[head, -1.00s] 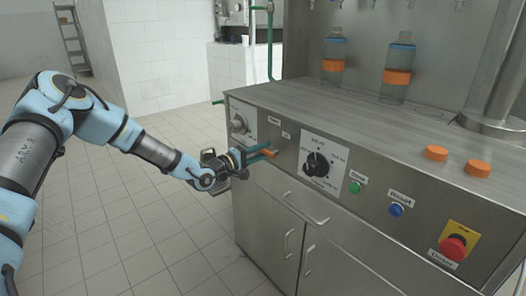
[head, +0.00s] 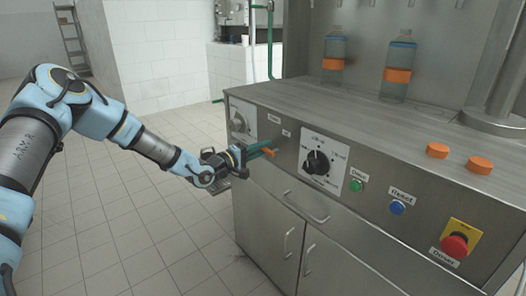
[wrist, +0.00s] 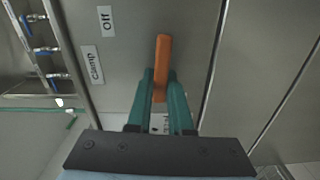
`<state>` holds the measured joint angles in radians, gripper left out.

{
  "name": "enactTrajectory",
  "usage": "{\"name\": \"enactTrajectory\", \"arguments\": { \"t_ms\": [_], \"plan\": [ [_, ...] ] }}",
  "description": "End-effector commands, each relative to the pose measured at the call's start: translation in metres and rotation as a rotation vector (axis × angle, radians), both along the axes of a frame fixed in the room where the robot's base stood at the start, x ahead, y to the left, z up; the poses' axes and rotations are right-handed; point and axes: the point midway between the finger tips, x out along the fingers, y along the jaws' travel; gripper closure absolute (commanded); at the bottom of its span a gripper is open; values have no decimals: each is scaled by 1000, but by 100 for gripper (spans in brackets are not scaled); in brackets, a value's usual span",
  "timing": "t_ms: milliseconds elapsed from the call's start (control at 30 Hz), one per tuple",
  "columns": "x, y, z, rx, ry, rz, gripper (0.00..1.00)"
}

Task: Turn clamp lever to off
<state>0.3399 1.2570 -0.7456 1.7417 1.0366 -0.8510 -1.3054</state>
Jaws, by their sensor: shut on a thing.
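The clamp lever is an orange bar (wrist: 162,65) on the grey metal front panel. In the wrist view it points up the picture, with its lower part between my green fingers and its upper end standing clear beyond them. The "Off" label (wrist: 107,20) and "Clamp" label (wrist: 92,65) are left of the lever there. The lever's base is hidden.
A black rotary knob (head: 317,162), green button (head: 356,186), blue button (head: 397,208) and red stop button (head: 455,245) line the panel to the right. A grey knob (head: 238,122) is at the left. Bottles (head: 398,72) stand on the counter. The floor at left is open.

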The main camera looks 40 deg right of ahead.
Motion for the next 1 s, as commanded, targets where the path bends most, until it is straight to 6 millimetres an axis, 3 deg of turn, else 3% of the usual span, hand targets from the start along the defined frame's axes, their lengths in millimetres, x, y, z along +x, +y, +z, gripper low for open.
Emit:
{"name": "enactTrajectory", "arguments": {
  "t_ms": [1000],
  "plan": [
    [-18,1,24,-53,-928,-1,100]
  ]
}}
